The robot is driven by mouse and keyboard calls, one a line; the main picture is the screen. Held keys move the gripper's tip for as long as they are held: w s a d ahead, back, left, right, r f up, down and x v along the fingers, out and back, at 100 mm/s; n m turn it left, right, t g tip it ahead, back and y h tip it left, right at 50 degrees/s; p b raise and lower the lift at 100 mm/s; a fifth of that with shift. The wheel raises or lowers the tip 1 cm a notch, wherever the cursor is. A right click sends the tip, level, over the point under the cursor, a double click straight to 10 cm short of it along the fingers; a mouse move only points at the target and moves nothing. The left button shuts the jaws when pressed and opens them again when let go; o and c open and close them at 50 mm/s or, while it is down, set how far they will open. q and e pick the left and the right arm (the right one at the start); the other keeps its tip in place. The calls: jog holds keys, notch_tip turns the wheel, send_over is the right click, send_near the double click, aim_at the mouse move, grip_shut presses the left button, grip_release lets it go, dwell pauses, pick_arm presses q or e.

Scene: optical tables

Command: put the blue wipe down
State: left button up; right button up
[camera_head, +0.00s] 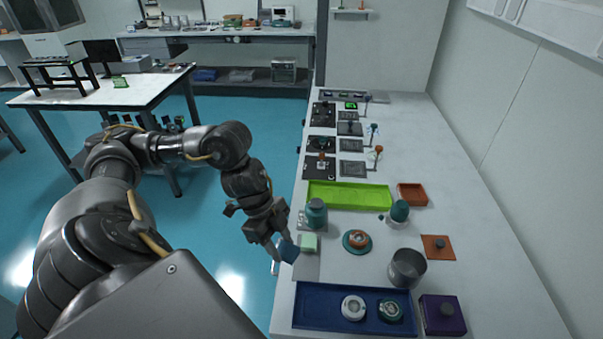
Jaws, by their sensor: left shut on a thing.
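The blue wipe (288,251) is a small blue piece held at the fingertips of my left gripper (281,244). The gripper is shut on it at the left edge of the long white table (445,215). A pale green block (309,242) sits just right of the wipe, on a grey plate (306,267). I cannot tell whether the wipe touches the plate or hangs above it. My right gripper is not in view.
A teal jar (316,213) stands behind the green block. A blue tray (318,316) with two round parts is in front, and a lime tray (349,196) lies behind. A metal cup (407,268), a round orange-and-teal part (357,241) and a purple box (443,315) stand to the right.

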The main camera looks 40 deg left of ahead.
pick_arm(q)
send_over(305, 270)
jog(key=a, duration=0.1)
jog(key=f, duration=0.5)
jog(key=shift+s+a+f, duration=0.2)
jog(key=shift+f, duration=0.2)
notch_tip(305, 270, down, 3)
jog(key=shift+f+p, duration=0.15)
jog(key=shift+p, duration=0.3)
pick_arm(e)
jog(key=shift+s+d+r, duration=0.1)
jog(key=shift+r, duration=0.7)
